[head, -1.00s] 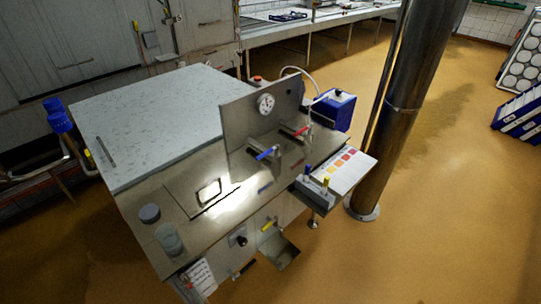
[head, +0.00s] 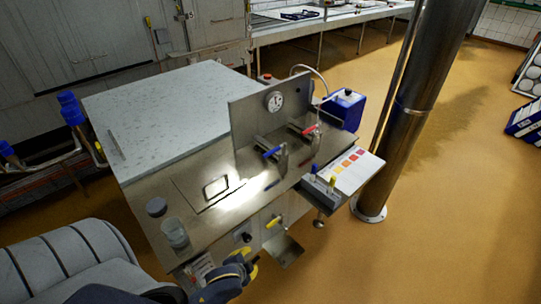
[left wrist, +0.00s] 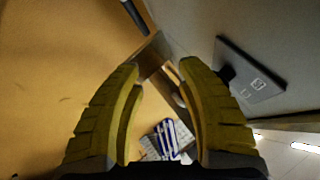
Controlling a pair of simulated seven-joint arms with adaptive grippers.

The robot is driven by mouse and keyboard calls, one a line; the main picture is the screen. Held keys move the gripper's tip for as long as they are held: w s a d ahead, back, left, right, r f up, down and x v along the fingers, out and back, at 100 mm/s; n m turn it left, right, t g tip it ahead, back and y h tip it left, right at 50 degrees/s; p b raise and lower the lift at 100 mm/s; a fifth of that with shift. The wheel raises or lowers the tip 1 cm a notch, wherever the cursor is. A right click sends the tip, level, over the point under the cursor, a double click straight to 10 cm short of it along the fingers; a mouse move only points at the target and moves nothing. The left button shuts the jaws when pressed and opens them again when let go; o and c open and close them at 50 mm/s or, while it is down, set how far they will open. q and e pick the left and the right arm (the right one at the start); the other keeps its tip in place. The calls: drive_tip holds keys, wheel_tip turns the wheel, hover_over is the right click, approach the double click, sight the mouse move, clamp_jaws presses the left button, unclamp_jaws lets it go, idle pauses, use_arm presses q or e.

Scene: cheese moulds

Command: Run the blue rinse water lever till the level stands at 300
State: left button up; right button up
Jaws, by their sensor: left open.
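The blue lever (head: 272,153) is on the steel worktop in the head view, in front of an upright panel with a round dial (head: 274,101). A red lever (head: 309,130) is to its right. A clear vessel (head: 174,233) stands at the worktop's near left corner; any level marks are too small to read. My left gripper (head: 250,267) is low in front of the unit's front face, below and left of the blue lever and apart from it. Its yellow fingers (left wrist: 160,105) are open with nothing between them. My right gripper is not in view.
A yellow-handled valve (head: 274,221) and a small steel shelf (head: 284,250) project from the unit's front, near my left gripper. A colour chart (head: 355,168) lies at the right. A steel column (head: 405,130) stands behind it. The floor at the right is largely clear.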

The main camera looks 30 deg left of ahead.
use_arm(q)
wheel_tip(320, 180, up, 14)
drive_tip(key=w+a+m+t, duration=0.1)
drive_tip(key=w+a+t, duration=0.1)
drive_tip(key=m+t+h, duration=0.1)
drive_tip(key=m+t, duration=0.1)
drive_tip(key=t, duration=0.4)
approach(267, 156)
drive_tip(key=x, duration=1.2)
drive_tip(key=shift+w, duration=0.35)
clamp_jaws()
drive_tip(key=shift+f, duration=0.1)
